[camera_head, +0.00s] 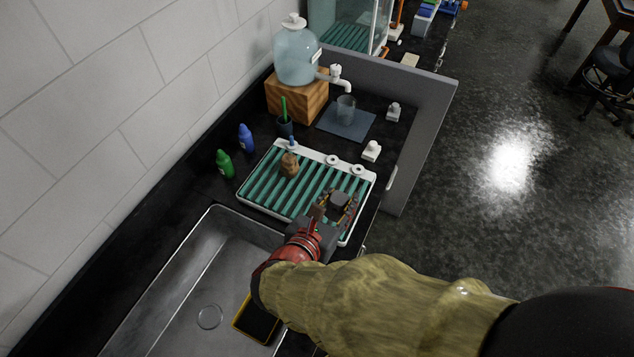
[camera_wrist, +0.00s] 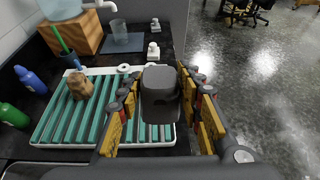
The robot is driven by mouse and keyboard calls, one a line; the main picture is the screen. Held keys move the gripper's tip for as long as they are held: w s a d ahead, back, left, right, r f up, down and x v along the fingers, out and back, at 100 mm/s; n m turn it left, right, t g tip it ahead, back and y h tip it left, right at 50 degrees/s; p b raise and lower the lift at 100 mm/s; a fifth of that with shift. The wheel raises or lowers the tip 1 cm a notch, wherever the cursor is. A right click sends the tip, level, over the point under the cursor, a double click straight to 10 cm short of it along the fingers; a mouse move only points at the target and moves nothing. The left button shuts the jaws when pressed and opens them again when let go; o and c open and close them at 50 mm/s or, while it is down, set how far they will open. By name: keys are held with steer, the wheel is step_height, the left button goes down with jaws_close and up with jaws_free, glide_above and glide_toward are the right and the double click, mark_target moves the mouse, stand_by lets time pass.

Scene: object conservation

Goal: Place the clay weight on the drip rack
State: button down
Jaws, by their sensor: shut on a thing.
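The drip rack (camera_head: 262,205) is a white tray with green slats on the counter beside the sink; it also shows in the wrist view (camera_wrist: 56,120). My gripper (camera_head: 338,207) is over the rack's right part. In the wrist view my gripper (camera_wrist: 161,100) is shut on a dark grey rounded block (camera_wrist: 160,92), likely the clay weight. The block (camera_head: 340,199) looks upright; I cannot tell whether it touches the slats. A brown lumpy piece (camera_head: 289,164) stands on the rack's left back part; it also shows in the wrist view (camera_wrist: 80,86).
Green (camera_head: 225,163) and blue (camera_head: 246,138) bottles stand left of the rack. Behind it are a dark cup (camera_head: 284,128) with a green stick and a water jug (camera_head: 297,58) on a wooden block (camera_head: 290,99). A grey panel (camera_head: 418,135) edges the right. Middle slats are clear.

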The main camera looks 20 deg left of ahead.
steer(key=shift+w+a+f+b, duration=0.8)
steer(key=shift+w+a+f, duration=0.55)
steer(key=shift+w+f, duration=0.7)
steer(key=shift+w+a+f+b, duration=0.8)
steer(key=shift+w+a+f, duration=0.75)
steer(key=shift+f, duration=0.7)
steer(key=shift+w+a+f+b, duration=0.8)
steer(key=shift+w+a+f, duration=0.4)
steer(key=shift+w+f, duration=0.9)
steer(key=shift+f, duration=0.1)
steer(key=shift+f, duration=0.1)
steer(key=c, duration=1.2)
jaws_free()
